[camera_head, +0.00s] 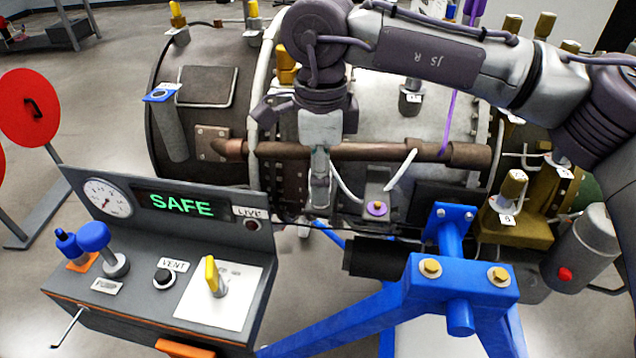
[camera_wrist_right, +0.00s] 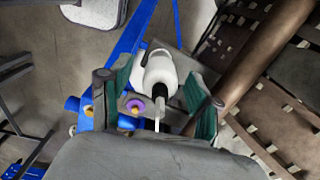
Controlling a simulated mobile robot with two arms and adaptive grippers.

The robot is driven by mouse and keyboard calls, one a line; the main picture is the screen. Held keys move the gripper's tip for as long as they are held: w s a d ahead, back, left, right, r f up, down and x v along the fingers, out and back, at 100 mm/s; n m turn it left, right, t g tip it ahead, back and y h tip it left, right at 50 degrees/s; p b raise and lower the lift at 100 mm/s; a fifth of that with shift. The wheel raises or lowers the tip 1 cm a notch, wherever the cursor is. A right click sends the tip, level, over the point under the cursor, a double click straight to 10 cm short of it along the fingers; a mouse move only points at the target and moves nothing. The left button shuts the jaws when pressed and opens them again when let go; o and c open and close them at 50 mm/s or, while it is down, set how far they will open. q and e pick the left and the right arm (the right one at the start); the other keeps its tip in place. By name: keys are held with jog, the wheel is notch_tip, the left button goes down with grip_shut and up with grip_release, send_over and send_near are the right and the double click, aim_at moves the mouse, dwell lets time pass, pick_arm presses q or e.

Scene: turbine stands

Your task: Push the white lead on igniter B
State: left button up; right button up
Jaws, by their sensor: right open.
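My right gripper (camera_head: 320,195) points down in front of the brown pipe on the turbine. In the right wrist view its two green-padded fingers (camera_wrist_right: 160,88) stand apart. A white rounded piece with a black collar and thin tip (camera_wrist_right: 160,72), seemingly the white lead's end, shows between them; contact cannot be told. In the head view a white lead (camera_head: 346,188) curves down just right of the fingers, and another (camera_head: 401,170) is farther right. A purple ring (camera_head: 377,208) sits on a grey block between them; it also shows in the wrist view (camera_wrist_right: 136,105). I cannot read an igniter B label. My left gripper is out of view.
The brown pipe (camera_head: 370,151) runs across just behind the gripper. A blue stand (camera_head: 455,285) is below right. A control console (camera_head: 180,240) reading SAFE stands at lower left. A brass fitting (camera_head: 512,205) is at right.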

jog(key=shift+b, duration=0.35)
dwell(0.4)
grip_shut()
